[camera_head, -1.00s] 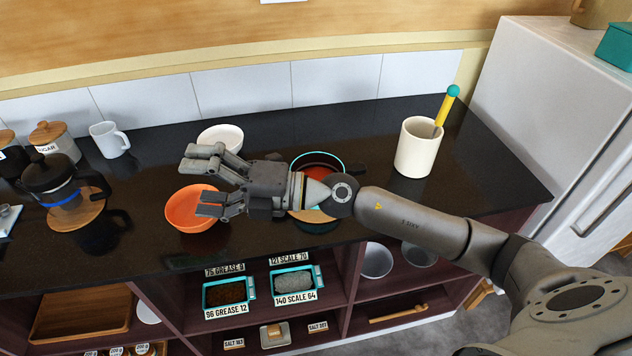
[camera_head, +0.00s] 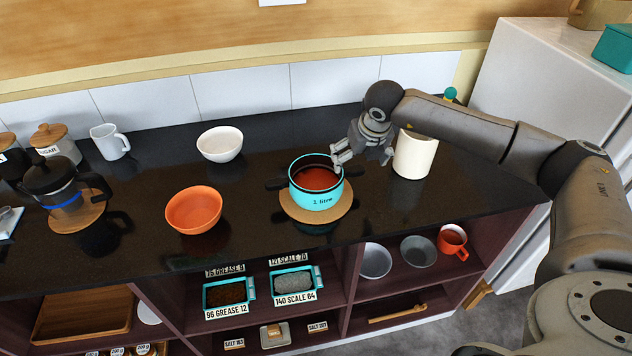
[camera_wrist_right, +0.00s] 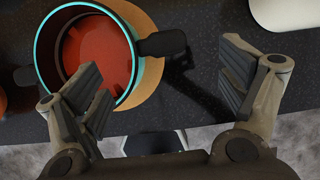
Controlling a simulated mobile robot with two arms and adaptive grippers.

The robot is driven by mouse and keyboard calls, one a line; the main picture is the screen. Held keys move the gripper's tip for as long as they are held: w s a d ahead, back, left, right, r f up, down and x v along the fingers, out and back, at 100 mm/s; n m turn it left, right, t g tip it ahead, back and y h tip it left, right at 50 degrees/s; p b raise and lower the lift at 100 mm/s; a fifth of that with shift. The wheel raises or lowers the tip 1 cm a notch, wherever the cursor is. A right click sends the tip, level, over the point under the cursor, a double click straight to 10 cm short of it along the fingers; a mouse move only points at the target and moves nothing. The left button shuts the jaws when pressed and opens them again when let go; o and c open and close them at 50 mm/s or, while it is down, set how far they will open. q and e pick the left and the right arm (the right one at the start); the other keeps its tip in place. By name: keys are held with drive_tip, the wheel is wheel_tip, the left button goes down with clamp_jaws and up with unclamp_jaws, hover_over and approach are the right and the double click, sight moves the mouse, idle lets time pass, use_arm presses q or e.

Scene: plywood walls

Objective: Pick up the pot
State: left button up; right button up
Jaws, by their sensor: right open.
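The turquoise pot (camera_head: 316,194), marked "1 litre" and holding something red, stands on a round wooden board (camera_head: 337,212) on the dark counter. Its dark handles stick out to the left and right. My right gripper (camera_head: 362,158) is at the pot's right side, over the counter near the right handle, and is open and empty. In the right wrist view the right handle (camera_wrist_right: 161,43) lies beyond the gap between the spread fingers (camera_wrist_right: 165,88), and the pot (camera_wrist_right: 46,45) shows at upper left. Whether a finger touches the pot is unclear. My left gripper is out of view.
A cream utensil holder (camera_head: 413,155) stands just right of my right gripper. An orange bowl (camera_head: 194,211) and a white bowl (camera_head: 220,143) stand left of the pot. The front counter strip is mostly clear, with open shelves below.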

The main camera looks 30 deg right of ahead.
sight(351, 168)
drive_tip(key=x, duration=0.3)
drive_tip(key=shift+w+a+r+p, duration=0.1)
drive_tip(key=shift+p, duration=0.2)
drive_tip(key=shift+w+f+p, duration=0.2)
drive_tip(key=shift+f+p, duration=0.25)
drive_tip(key=shift+p, duration=0.15)
drive_tip(key=p+x, duration=0.1)
drive_tip(key=x, duration=0.2)
drive_tip(key=shift+w, duration=0.15)
drive_tip(key=shift+w+f, duration=0.15)
drive_tip(key=shift+f, duration=0.45)
drive_tip(key=shift+c, duration=0.5)
drive_tip(key=shift+r, duration=0.1)
drive_tip(key=c, duration=1.6)
drive_tip(key=shift+w, duration=0.1)
drive_tip(key=shift+c, duration=0.8)
drive_tip(key=shift+r, duration=0.25)
